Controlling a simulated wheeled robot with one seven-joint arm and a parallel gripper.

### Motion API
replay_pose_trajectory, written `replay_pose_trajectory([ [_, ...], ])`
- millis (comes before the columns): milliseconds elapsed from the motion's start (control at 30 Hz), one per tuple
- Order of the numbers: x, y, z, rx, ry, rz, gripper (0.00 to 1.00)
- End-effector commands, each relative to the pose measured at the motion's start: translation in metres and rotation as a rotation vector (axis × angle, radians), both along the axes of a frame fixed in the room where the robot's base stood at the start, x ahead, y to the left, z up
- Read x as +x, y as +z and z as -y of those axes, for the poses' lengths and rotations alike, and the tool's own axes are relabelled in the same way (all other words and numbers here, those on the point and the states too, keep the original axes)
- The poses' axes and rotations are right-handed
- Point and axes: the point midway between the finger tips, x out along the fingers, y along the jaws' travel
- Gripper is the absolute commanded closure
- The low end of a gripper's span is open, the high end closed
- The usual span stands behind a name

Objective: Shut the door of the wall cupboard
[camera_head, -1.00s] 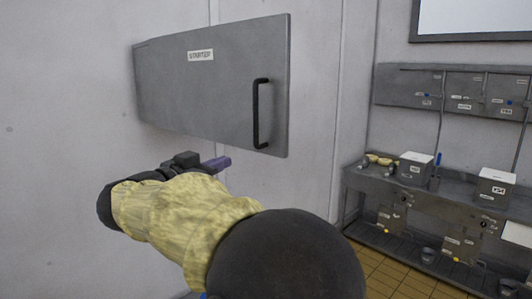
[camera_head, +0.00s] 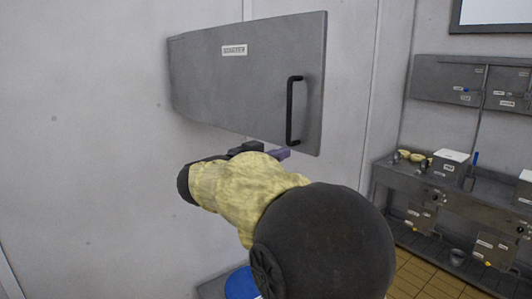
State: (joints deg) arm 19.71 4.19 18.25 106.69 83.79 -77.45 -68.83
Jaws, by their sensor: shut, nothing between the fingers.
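The wall cupboard's grey door (camera_head: 225,85) fills the upper middle of the view, with a white label near its top. Its right edge looks taller and nearer to me than its left edge. A black upright bar handle (camera_head: 291,110) is near that right edge. The cupboard's inside is hidden, and I cannot tell how far the door stands from its frame. My gripper (camera_head: 279,153) is shut and empty, its purple fingertips at the door's lower edge in the picture, just left of the handle's foot. I cannot tell whether they touch the door.
A steel bench (camera_head: 405,173) with white boxes (camera_head: 450,165) stands along the right wall, under grey wall panels (camera_head: 460,85). A blue round thing (camera_head: 240,284) shows low, beneath my arm. Tiled floor (camera_head: 425,280) is open at lower right.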

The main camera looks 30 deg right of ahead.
Motion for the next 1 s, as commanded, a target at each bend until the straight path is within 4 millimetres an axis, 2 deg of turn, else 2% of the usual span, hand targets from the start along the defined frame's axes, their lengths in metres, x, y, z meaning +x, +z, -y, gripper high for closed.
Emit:
replay_pose_trajectory([
  [200, 0.008, 0.004, 0.039, 0.001, -0.003, -0.002, 1.0],
  [400, 0.014, 0.002, 0.063, 0.001, -0.001, -0.001, 1.0],
  [1000, 0.017, 0.0, 0.07, 0.0, 0.013, 0.001, 1.0],
])
